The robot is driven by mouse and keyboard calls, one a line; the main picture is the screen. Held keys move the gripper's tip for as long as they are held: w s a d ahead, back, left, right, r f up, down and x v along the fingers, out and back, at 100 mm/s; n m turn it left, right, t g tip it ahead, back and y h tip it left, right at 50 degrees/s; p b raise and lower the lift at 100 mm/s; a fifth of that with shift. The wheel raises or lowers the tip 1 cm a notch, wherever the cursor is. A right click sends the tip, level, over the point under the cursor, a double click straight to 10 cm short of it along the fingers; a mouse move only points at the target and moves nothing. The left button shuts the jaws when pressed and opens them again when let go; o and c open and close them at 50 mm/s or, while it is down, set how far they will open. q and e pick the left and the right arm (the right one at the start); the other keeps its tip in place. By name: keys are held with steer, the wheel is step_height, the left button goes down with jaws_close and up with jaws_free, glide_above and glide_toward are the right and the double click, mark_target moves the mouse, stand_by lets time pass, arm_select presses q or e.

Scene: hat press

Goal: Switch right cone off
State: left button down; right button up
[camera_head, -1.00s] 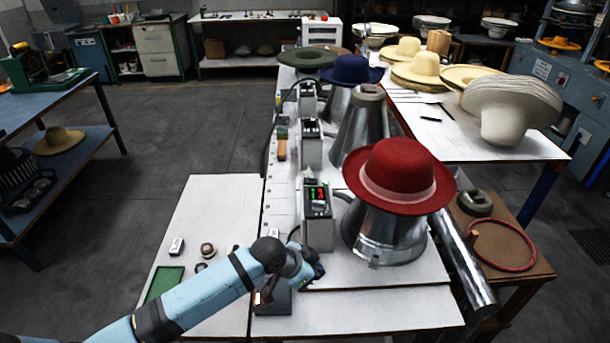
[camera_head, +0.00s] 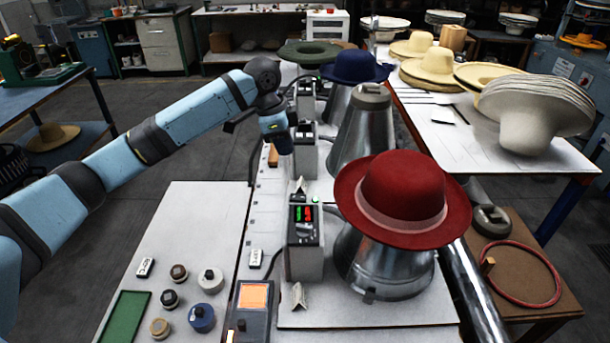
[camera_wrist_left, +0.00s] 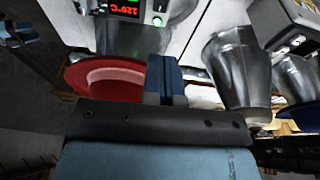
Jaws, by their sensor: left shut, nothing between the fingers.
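Three metal cones stand in a row: the near cone (camera_head: 378,265) under a red hat (camera_head: 403,198), the bare middle cone (camera_head: 362,130), and the far cone (camera_head: 336,105) under a blue hat (camera_head: 354,67). Which one is the right cone is not marked. The near control box (camera_head: 305,238) shows green and red digits and a lit green light. The middle control box (camera_head: 305,150) is partly hidden by my left gripper (camera_head: 284,142), which is beside its left side. The left wrist view shows the shut, empty left gripper (camera_wrist_left: 166,78), a red display (camera_wrist_left: 124,9) and a green light (camera_wrist_left: 157,21).
Small round weights (camera_head: 202,317) and a green tray (camera_head: 125,318) lie on the front left table. An orange-screened device (camera_head: 253,300) stands near the front edge. A side table (camera_head: 520,270) holds a red ring; stacked pale hats (camera_head: 535,105) stand behind.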

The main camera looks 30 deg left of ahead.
mark_target(295, 196)
arm_select(q)
steer(key=x, duration=1.1)
steer(key=shift+a+f+p, duration=0.25)
steer(key=shift+a+p, duration=0.1)
steer(key=shift+a, duration=0.05)
steer(key=shift+s+a+f, duration=0.1)
steer(key=shift+f, duration=0.65)
arm_select(e)
steer(key=shift+s, duration=0.45)
